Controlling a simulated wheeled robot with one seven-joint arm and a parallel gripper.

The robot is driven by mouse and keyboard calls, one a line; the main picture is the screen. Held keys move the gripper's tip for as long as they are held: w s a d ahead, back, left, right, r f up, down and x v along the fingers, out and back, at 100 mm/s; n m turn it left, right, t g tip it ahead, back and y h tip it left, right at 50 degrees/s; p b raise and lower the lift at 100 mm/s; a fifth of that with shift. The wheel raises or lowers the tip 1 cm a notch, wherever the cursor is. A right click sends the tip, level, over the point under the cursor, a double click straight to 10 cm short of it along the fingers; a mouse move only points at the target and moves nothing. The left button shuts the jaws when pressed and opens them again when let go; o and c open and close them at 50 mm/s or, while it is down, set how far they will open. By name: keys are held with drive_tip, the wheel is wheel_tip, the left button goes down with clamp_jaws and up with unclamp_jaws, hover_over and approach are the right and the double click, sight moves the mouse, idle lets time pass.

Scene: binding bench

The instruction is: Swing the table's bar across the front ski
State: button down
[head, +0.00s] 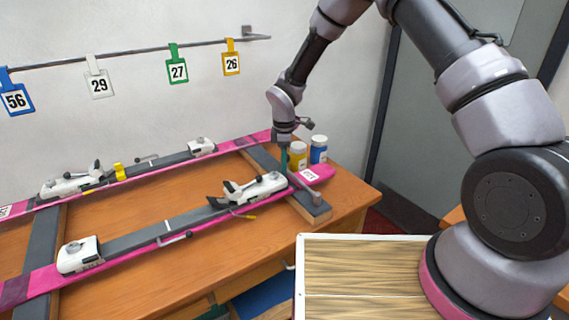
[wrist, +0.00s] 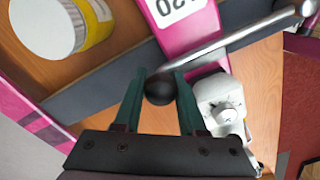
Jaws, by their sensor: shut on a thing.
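The front ski (head: 110,255) is pink and dark grey with white bindings and lies along the near side of the wooden table (head: 200,275). The table's metal bar (head: 305,188) runs from a post (head: 317,198) at the table's right end. In the wrist view the bar (wrist: 235,42) passes over the pink ski (wrist: 180,50), beside the white binding (wrist: 220,100), and ends in a black knob (wrist: 160,89). My gripper (head: 284,168) points down at the ski's far side; its green fingers, also in the wrist view (wrist: 160,95), are shut on the knob.
Two jars, yellow (head: 297,154) and blue (head: 318,150), stand close to the right of my gripper. The rear ski (head: 130,178) lies behind. Numbered tags (head: 177,70) hang from a wall rail. A wood-topped surface (head: 360,275) is at the near right.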

drive_tip(key=shift+s+d+f, duration=0.15)
drive_tip(key=shift+s+d, duration=0.05)
drive_tip(key=shift+s, duration=0.05)
drive_tip(key=shift+c, duration=2.4)
unclamp_jaws()
drive_tip(key=shift+w, duration=0.1)
drive_tip(key=shift+r, duration=0.3)
wheel_tip(320, 180, up, 10)
drive_tip(key=shift+r, duration=0.25)
